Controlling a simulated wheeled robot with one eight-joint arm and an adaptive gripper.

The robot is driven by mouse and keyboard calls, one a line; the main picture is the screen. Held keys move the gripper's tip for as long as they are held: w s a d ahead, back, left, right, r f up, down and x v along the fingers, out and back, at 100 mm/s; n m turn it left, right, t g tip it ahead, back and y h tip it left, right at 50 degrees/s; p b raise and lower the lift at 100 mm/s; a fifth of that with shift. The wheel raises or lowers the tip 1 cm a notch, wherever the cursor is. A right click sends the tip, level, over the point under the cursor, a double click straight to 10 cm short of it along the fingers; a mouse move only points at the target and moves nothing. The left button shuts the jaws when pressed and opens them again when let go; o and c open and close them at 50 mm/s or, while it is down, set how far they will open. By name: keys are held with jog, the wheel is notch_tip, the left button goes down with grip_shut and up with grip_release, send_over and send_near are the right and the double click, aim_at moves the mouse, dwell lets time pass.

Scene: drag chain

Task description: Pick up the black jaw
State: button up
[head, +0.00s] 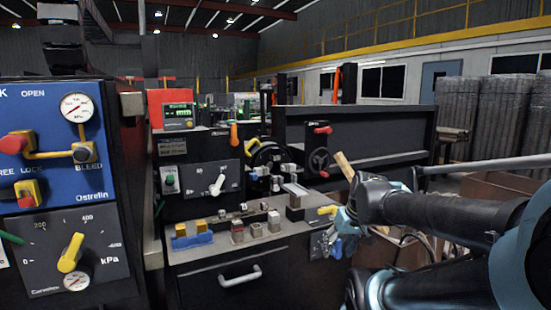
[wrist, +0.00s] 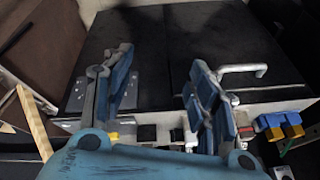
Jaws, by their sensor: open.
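My gripper (head: 336,240) hangs in front of the right end of the black workbench (head: 235,262). In the wrist view its two blue fingers (wrist: 160,68) are spread wide with nothing between their tips. Several small jaw blocks stand in a row on the bench top. A dark block (wrist: 177,135) shows low between the fingers in the wrist view and may be the black jaw. I cannot tell for certain which head-view block is the black jaw.
A drawer handle (head: 240,276) projects from the bench front. Blue-and-yellow blocks (head: 192,234) sit at the bench's left. Dark machines stand behind, and a blue control panel (head: 64,145) is at far left. A wooden piece (head: 344,165) rises beside my arm.

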aim_at(277, 149)
jog(key=w+a+r+n+t+y, duration=0.25)
jog(key=w+a+r, duration=0.3)
jog(key=w, duration=0.45)
jog(key=w+a+r+n+t+y, duration=0.1)
jog(key=w+a+r+t+y, duration=0.25)
jog(key=w+r, duration=0.45)
jog(key=w+a+r+n+t+y, duration=0.1)
jog(key=w+a+r+t+y, duration=0.3)
jog(key=w, duration=0.7)
jog(key=w+a+h, duration=0.1)
jog(key=w+a, duration=0.1)
jog(key=w, duration=0.4)
jog(key=w+a+r+t+h, duration=0.1)
jog(key=w+a, duration=0.1)
jog(key=w, duration=0.4)
jog(key=w+a+r+m+t+h, duration=0.1)
jog(key=w+a, duration=0.2)
jog(key=w, duration=0.3)
jog(key=shift+w+r, duration=0.1)
jog(key=shift+w, duration=0.25)
jog(key=shift+x, duration=2.6)
jog(key=shift+s+a, duration=0.1)
jog(key=shift+c, duration=0.3)
jog(key=c, duration=1.2)
